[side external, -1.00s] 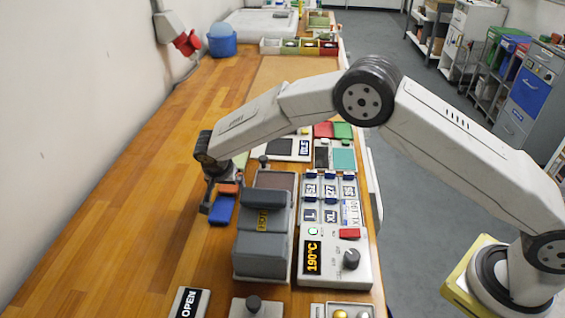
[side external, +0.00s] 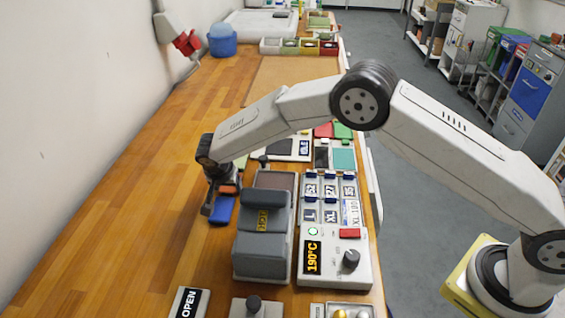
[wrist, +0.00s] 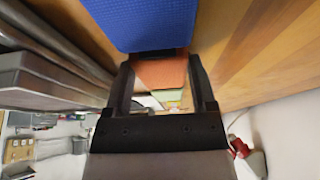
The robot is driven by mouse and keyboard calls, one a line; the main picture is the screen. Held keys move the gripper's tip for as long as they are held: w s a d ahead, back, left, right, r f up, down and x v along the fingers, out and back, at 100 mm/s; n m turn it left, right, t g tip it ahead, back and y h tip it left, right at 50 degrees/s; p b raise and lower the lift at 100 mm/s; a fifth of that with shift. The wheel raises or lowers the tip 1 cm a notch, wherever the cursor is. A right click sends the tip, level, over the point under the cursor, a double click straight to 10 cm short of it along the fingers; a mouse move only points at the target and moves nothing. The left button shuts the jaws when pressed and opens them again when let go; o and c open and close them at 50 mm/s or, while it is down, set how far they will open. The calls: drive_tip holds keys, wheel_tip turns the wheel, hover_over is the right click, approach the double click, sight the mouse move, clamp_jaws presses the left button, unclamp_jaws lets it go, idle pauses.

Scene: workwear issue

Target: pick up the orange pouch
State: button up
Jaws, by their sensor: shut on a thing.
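The orange pouch (wrist: 160,72) fills the gap between the two dark fingers of my gripper (wrist: 160,66) in the wrist view. A small part of the pouch (side external: 228,190) shows below my wrist in the side view. My gripper (side external: 220,200) is low over the wooden table, left of the grey press, and is shut on the orange pouch. A blue pouch (wrist: 140,20) lies right by the fingertips. It also shows in the side view (side external: 222,210), on the near side of the orange one. The exact finger contact is partly hidden.
The grey press (side external: 263,235) stands close to the right of my gripper. A control panel (side external: 335,258) reading 190°C stands beyond it. An OPEN sign (side external: 188,303) lies at the front. The table (side external: 120,220) to the left is clear.

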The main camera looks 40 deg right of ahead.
sight(228, 188)
drive_tip(key=shift+r, duration=0.1)
wheel_tip(228, 188, up, 10)
idle(0.8)
idle(0.5)
drive_tip(key=s+d+r+n+y, duration=0.1)
drive_tip(key=s+d+n, duration=0.2)
drive_tip(key=s+d, duration=0.2)
drive_tip(key=s+d+n+t+y, duration=0.1)
drive_tip(key=s+d+n, duration=0.2)
drive_tip(key=d, duration=0.8)
drive_tip(key=s+d+r+n+y, duration=0.1)
drive_tip(key=s+d+n, duration=0.2)
drive_tip(key=s+d, duration=0.4)
drive_tip(key=shift+d+r, duration=0.3)
drive_tip(key=shift+d, duration=0.7)
